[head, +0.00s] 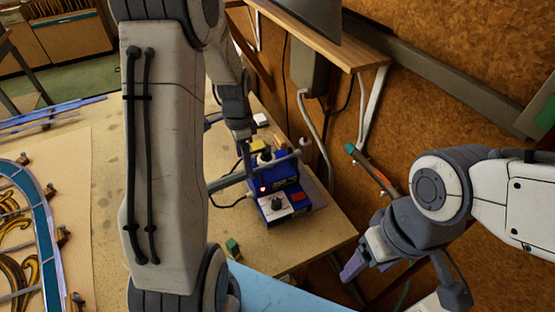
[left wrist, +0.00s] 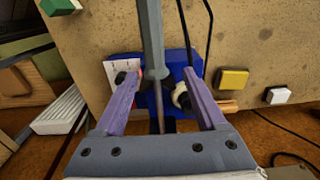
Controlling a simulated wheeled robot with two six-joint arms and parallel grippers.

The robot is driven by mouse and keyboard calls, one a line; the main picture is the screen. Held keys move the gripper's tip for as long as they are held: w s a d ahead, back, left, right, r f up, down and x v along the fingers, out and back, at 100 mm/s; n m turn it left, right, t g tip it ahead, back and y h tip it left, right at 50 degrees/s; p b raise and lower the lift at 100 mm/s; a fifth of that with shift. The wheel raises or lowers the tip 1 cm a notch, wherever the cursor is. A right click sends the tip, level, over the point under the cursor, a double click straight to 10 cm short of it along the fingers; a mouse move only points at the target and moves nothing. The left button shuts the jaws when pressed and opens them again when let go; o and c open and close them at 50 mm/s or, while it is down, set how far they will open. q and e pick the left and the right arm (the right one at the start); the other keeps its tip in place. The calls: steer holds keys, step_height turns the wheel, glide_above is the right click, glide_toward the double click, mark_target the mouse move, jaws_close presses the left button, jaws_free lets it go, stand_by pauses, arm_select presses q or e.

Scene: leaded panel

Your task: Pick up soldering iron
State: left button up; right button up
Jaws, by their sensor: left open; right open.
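The soldering iron (head: 233,181) has a grey handle and lies across the blue soldering station (head: 290,208) near the bench's right edge. In the left wrist view the iron (left wrist: 151,42) runs down between the two purple fingers, its thin metal shaft pointing toward the palm. My left gripper (head: 246,142) is above the station; its fingers (left wrist: 160,80) are open on either side of the iron, and I cannot see contact. The station (left wrist: 196,60) lies beyond them. My right gripper (head: 352,268) is open and empty, off the bench's right edge.
A green block (head: 233,247), a yellow block (left wrist: 232,78) and a white block (left wrist: 277,96) lie on the bench (head: 105,200). Cables run near the station. A leaded panel (head: 38,215) lies at left. A wooden shelf (head: 320,32) and the wall are close behind at right.

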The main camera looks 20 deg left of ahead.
mark_target(244, 174)
arm_select(q)
steer(key=shift+f, duration=0.4)
steer(key=f+p, duration=0.1)
steer(key=f, duration=0.1)
steer(key=s+f+p, duration=0.1)
steer(key=f, duration=0.1)
steer(key=shift+d+f, duration=0.15)
steer(key=shift+f, duration=0.6)
steer(key=shift+w, duration=0.1)
jaws_close()
